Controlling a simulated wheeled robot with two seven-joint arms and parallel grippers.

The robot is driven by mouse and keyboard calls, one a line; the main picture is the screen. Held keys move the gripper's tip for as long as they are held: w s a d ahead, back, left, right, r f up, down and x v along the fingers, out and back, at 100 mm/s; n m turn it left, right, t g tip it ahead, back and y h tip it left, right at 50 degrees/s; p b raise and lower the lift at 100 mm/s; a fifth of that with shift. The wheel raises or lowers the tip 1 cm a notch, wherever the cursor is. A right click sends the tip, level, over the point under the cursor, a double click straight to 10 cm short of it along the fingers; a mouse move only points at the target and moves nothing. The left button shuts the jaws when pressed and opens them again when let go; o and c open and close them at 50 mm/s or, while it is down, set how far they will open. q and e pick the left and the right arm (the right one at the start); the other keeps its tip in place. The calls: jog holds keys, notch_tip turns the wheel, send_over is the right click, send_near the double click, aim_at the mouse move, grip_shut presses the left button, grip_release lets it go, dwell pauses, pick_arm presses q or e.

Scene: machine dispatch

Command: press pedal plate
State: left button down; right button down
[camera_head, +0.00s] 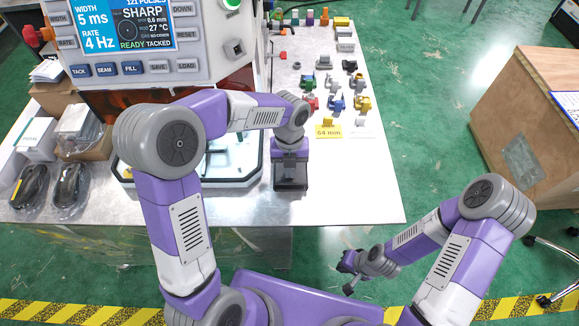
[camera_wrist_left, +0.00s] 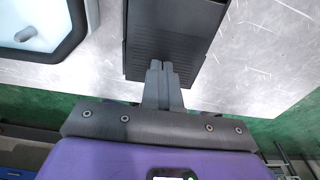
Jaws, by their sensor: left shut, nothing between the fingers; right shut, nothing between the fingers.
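The pedal plate (camera_wrist_left: 168,52) is a dark ribbed plate on the bare metal tabletop, seen in the left wrist view. In the head view the dark pedal (camera_head: 291,184) shows just below my left wrist, which hides part of it. My left gripper (camera_wrist_left: 165,66) is shut and empty, with its fingertips over the ribbed plate's near end. I cannot tell whether the fingertips touch the plate or whether it is pressed down. My right gripper (camera_head: 346,279) is shut and empty, low in front of the table and away from the pedal.
A machine with a screen and buttons (camera_head: 130,38) stands behind the pedal, with a pale tray-like chamber at its base. Several small coloured fittings (camera_head: 335,100) stand at the back right. Boxes and bagged parts (camera_head: 68,185) lie at left. Tabletop right of the pedal is clear.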

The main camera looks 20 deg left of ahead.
pick_arm(q)
jog(key=shift+s+f+t+b, duration=0.2)
jog(key=shift+f+t+b, duration=0.2)
jog(key=shift+b, duration=0.2)
jog(key=shift+s+f, duration=0.15)
jog(key=shift+f, duration=0.05)
jog(key=shift+d+f+p, duration=0.1)
jog(key=shift+p, duration=0.3)
jog(key=shift+f, duration=0.1)
jog(key=shift+s, duration=0.1)
notch_tip(320, 180, up, 5)
jog(key=p, duration=0.5)
notch_tip(320, 180, up, 9)
jog(key=p, duration=0.2)
jog(key=shift+s, duration=0.2)
